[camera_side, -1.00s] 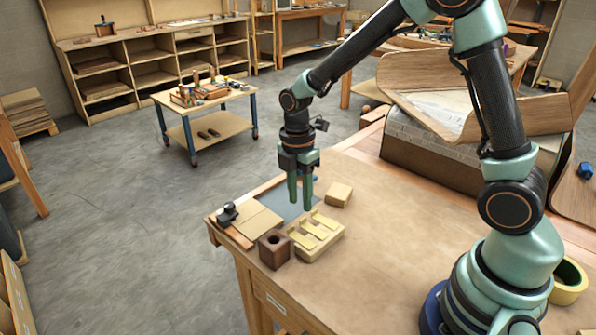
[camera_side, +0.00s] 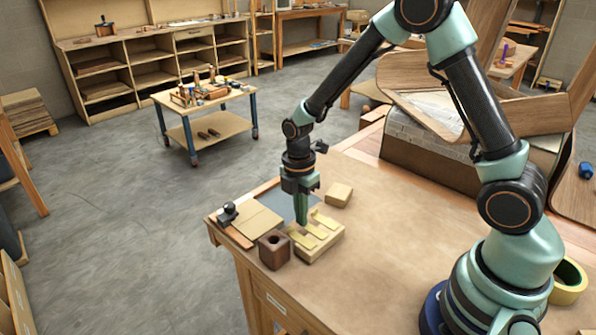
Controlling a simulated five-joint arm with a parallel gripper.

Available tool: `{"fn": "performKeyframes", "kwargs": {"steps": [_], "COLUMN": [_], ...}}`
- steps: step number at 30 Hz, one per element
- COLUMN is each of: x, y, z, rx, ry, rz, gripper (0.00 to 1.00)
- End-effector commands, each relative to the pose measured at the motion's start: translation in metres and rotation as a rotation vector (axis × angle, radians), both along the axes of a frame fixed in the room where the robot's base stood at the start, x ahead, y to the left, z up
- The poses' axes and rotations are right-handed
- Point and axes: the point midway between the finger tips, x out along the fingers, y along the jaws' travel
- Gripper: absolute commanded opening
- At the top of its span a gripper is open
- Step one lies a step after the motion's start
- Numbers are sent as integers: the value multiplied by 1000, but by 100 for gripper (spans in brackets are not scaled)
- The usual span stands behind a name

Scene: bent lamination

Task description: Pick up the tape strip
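Several pale yellow tape strips lie across the top of a light wooden block on the bench. The near-left strip (camera_side: 303,241), the middle strip (camera_side: 316,231) and the far strip (camera_side: 326,219) show their ends sticking out over the block (camera_side: 318,247). My gripper (camera_side: 302,222) points down at the block's far-left edge, close to the strip ends. Its fingers overlap in this view, so the gap between them is hidden. I cannot tell whether they touch a strip.
A dark wooden cube with a hole (camera_side: 274,250) stands left of the block. A small light wood block (camera_side: 339,194) sits behind it. A flat tan board (camera_side: 256,222), a black-knobbed tool (camera_side: 228,213) and a grey mat (camera_side: 272,198) lie nearby. The bench middle is clear.

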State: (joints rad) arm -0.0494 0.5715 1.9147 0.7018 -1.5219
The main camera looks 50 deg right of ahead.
Motion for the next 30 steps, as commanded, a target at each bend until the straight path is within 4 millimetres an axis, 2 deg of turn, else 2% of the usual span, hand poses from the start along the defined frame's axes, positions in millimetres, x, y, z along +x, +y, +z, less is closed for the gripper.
{"fn": "performKeyframes", "kwargs": {"steps": [11,17,22,30], "x": [0,1,2,1], "y": [0,0,0,0], "z": [1,13,42,121], "rx": [0,0,0,0], "ry": [0,-3,-7,-9], "rz": [0,0,0,0], "gripper": [0,0,0,0]}}
